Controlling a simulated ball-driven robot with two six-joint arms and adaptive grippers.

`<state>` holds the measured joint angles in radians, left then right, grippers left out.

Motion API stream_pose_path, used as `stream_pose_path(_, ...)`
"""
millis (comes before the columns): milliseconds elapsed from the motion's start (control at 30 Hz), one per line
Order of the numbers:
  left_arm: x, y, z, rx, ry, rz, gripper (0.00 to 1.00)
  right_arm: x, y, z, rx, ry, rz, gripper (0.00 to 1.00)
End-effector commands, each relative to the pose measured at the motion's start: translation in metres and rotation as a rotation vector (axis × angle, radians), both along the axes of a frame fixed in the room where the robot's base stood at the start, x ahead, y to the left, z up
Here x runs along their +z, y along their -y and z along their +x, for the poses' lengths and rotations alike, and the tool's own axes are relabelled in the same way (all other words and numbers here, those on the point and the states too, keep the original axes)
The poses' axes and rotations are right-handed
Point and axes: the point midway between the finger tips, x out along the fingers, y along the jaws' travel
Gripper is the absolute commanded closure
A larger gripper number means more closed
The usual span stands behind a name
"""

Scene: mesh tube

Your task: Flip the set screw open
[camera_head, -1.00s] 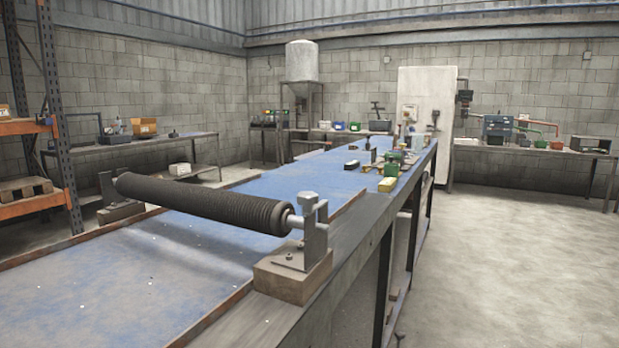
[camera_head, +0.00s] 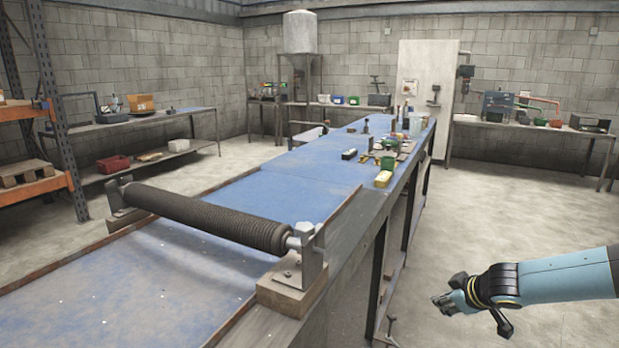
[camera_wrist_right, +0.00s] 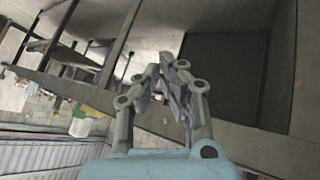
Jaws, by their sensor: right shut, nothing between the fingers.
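The set screw (camera_head: 305,232) has a grey head and stands at the near right end of the dark ribbed roller (camera_head: 215,220), by a metal bracket (camera_head: 313,262) on a wooden block (camera_head: 292,292). Whether it is flipped up or down is hard to tell. My right gripper (camera_head: 440,303) is in the air right of the table, well apart from the screw. Its fingers are together and empty in the right wrist view (camera_wrist_right: 168,68). My left gripper is not in view.
The long blue table (camera_head: 130,280) runs away from me, with a metal side edge (camera_head: 345,235). An orange rack (camera_head: 50,130) stands at the left. The floor at the right (camera_head: 520,215) is clear.

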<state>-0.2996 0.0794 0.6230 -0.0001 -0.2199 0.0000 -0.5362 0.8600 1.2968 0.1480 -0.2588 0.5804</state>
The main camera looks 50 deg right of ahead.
Motion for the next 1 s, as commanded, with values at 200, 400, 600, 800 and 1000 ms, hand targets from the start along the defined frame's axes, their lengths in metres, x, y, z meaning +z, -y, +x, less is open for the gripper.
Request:
stream_pose_path(200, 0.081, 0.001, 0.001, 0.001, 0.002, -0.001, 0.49, 0.235, -0.071, 0.124, 0.248, 0.126, 0.097, 1.00)
stream_pose_path(400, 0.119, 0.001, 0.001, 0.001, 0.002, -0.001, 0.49, 0.320, -0.188, 0.143, 0.411, 0.059, 0.255, 1.00)
stream_pose_path(600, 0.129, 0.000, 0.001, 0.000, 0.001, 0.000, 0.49, 0.339, -0.237, 0.133, 0.461, 0.001, 0.325, 1.00)
stream_pose_path(800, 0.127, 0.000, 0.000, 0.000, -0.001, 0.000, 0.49, 0.338, -0.240, 0.133, 0.462, -0.001, 0.331, 1.00)
stream_pose_path(1000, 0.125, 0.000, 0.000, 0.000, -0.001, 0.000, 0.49, 0.336, -0.239, 0.134, 0.463, 0.000, 0.328, 1.00)
